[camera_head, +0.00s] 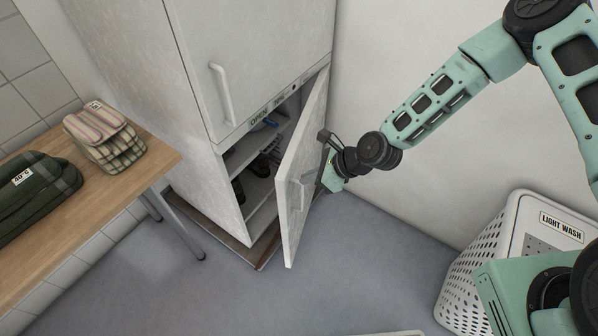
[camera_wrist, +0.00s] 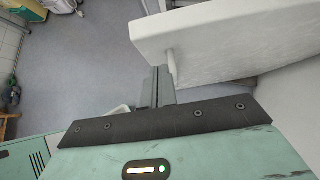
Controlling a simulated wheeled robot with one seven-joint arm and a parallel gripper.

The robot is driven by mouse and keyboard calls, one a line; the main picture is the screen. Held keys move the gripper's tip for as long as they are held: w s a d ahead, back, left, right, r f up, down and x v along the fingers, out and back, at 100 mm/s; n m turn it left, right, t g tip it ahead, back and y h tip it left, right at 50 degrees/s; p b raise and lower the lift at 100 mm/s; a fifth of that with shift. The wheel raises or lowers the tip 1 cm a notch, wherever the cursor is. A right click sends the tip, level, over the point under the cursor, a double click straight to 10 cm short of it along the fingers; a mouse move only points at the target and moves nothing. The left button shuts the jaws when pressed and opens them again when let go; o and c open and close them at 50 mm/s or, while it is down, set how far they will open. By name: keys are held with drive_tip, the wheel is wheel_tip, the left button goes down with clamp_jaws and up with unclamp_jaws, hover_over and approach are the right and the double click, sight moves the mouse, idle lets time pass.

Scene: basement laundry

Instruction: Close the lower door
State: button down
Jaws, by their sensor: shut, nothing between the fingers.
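The lower door (camera_head: 303,177) of the white cabinet (camera_head: 135,60) stands open, swung out on its right-hand hinge side. Its handle (camera_head: 303,190) is on the face turned to the right. My gripper (camera_head: 328,180) is on the right of the door, close to that outer face; its tips are partly hidden behind the door edge. In the wrist view the shut, empty fingers (camera_wrist: 158,88) are beside the door (camera_wrist: 235,45) and its handle (camera_wrist: 171,60). I cannot tell whether they touch.
Inside the open compartment are shelves (camera_head: 262,190) with small dark items. The upper door (camera_head: 245,60) is shut. A wooden table (camera_head: 110,190) with folded cloths stands left. A white laundry basket (camera_head: 480,250) stands right. The floor (camera_head: 340,270) before the door is clear.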

drive_tip(key=shift+w+a+r, duration=0.1)
drive_tip(key=shift+w+a, duration=0.15)
drive_tip(key=shift+a, duration=0.45)
drive_tip(key=shift+w+a, duration=0.2)
drive_tip(key=shift+a, duration=0.45)
drive_tip(key=w+a+m+t+b, duration=0.1)
drive_tip(key=w+a, duration=0.4)
drive_tip(key=a, duration=0.7)
drive_tip(key=shift+a+h+b, duration=0.2)
drive_tip(key=shift+h+b, duration=0.1)
drive_tip(key=shift+b, duration=0.05)
drive_tip(key=shift+d, duration=0.1)
